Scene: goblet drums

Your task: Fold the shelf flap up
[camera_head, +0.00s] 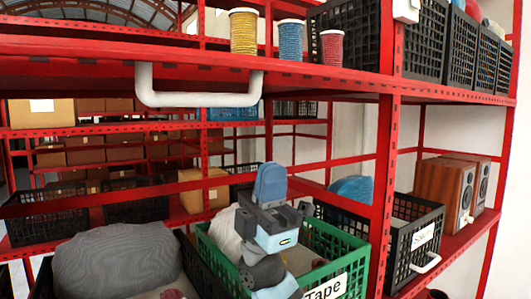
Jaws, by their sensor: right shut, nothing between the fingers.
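A red shelf board (120,74) crosses the upper part of the head view and looks level. A white U-shaped handle (200,99) hangs below its front edge; I take this board as the flap, though its hinge cannot be made out. My right gripper (271,172) points upward, shut and empty, in front of the green crate. It is below and to the right of the handle in the picture, apart from it. My left gripper is not in view.
Yellow (244,32), blue (290,40) and red (331,47) spools stand on the upper shelf. A red post (385,180) rises right of my gripper. Below are a green crate (350,255), a black crate (408,235) and a grey sack (115,258). Speakers (440,185) stand right.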

